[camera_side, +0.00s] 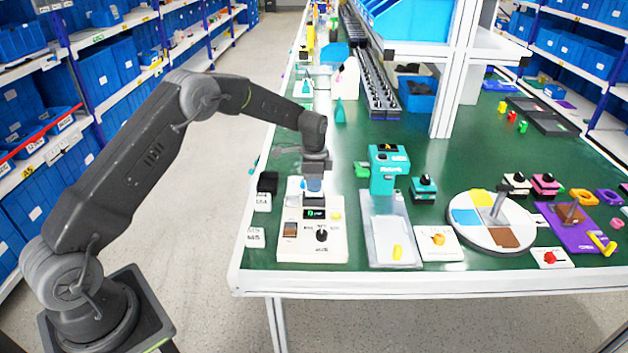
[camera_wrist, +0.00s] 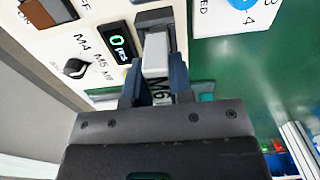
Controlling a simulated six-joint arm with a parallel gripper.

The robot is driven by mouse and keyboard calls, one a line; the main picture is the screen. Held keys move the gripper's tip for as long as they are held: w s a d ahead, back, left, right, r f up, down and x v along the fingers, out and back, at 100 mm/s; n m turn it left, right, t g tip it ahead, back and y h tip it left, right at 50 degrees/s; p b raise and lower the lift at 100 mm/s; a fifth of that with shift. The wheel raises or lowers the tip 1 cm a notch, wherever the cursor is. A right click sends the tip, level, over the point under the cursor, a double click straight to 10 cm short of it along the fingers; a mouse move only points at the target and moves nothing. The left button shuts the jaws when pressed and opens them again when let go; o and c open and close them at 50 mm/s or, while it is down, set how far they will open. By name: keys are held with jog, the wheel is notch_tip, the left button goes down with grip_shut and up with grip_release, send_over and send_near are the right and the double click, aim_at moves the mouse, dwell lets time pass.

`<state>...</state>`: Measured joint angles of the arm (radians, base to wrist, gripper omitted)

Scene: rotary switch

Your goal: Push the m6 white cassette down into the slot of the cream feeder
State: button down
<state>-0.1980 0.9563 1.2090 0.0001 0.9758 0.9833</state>
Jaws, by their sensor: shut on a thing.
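The cream feeder (camera_side: 292,250) stands near the table's front left corner, and part of it fills the upper left of the wrist view (camera_wrist: 108,12). My gripper (camera_side: 314,184) is low over the back part of the feeder. In the wrist view my gripper (camera_wrist: 156,68) is shut on the white cassette (camera_wrist: 156,52), marked M6, with a dark finger on each side. The cassette's far end meets the dark slot (camera_wrist: 154,19) of the feeder; how deep it sits, I cannot tell. In the side view the gripper mostly hides the cassette.
The feeder has a lit green display (camera_wrist: 118,43), a black rotary knob (camera_wrist: 75,68) and a brown rocker switch (camera_wrist: 50,12). A white tray (camera_side: 378,256) and a teal device (camera_side: 388,170) stand to its right. White M4 and M5 holders (camera_side: 256,237) stand to its left.

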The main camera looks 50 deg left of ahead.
jog(key=shift+f, duration=1.25)
jog(key=c, duration=0.9)
grip_release()
jog(key=shift+f, duration=0.1)
notch_tip(320, 180, up, 13)
jog(key=shift+f, duration=0.15)
jog(key=shift+r, duration=0.6)
